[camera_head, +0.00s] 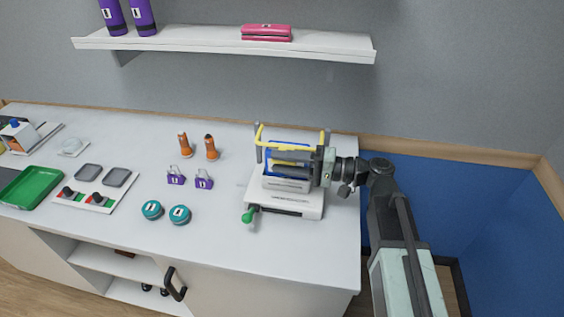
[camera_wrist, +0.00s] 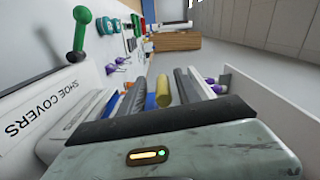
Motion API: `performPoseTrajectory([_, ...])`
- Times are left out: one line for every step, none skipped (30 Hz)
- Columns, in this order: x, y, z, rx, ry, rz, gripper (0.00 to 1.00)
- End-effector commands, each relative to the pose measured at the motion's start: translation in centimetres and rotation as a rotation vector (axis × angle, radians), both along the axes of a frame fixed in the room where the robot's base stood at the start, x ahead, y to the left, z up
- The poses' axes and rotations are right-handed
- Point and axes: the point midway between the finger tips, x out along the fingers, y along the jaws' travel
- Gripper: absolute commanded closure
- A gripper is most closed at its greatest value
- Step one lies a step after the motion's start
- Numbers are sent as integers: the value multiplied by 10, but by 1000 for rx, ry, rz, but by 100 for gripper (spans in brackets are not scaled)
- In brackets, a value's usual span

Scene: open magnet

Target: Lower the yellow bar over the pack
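The yellow bar (camera_head: 292,144) is a frame with upturned ends on the white shoe cover machine (camera_head: 290,205) at the counter's right end. The blue pack (camera_head: 288,151) shows behind and below it, partly hidden by my fingers. My gripper (camera_head: 285,163) reaches in from the right, its fingers pointing left across the front of the pack. In the wrist view, a yellow rod (camera_wrist: 163,91) lies between my grey fingers (camera_wrist: 163,93), with visible gaps at its sides. The gripper looks open, apart from the rod. Whether this rod is the frame's crossbar is unclear.
A green-knobbed lever (camera_head: 248,215) sticks out at the machine's front left. Purple padlocks (camera_head: 190,180), teal discs (camera_head: 165,212) and orange items (camera_head: 198,148) stand to the left. A shelf (camera_head: 225,40) hangs above. Counter space in front of the machine is clear.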

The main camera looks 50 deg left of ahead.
Motion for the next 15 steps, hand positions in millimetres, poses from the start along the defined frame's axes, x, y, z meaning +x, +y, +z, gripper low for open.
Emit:
performPoseTrajectory([0, 0, 0, 1, 1, 0, 61])
performPoseTrajectory([0, 0, 0, 1, 1, -1, 61])
performPoseTrajectory([0, 0, 1, 1, 1, -1, 61])
performPoseTrajectory([1, 0, 1, 1, 1, -1, 61])
performPoseTrajectory([2, -1, 1, 1, 1, -2, 61])
performPoseTrajectory([4, -4, 1, 1, 1, -3, 61])
performPoseTrajectory([7, -7, 1, 1, 1, -4, 61])
performPoseTrajectory([10, -11, 1, 1, 1, -5, 61])
performPoseTrajectory([14, -17, 1, 1, 1, -5, 61])
performPoseTrajectory([18, -22, 1, 1, 1, -5, 61])
performPoseTrajectory([22, -27, 1, 1, 0, -6, 61])
performPoseTrajectory([27, -34, 1, 0, 0, -4, 61])
performPoseTrajectory([31, -39, 0, 1, 0, -5, 61])
performPoseTrajectory([34, -43, 0, 1, 0, -5, 61])
performPoseTrajectory([38, -48, 0, 0, 0, -3, 61])
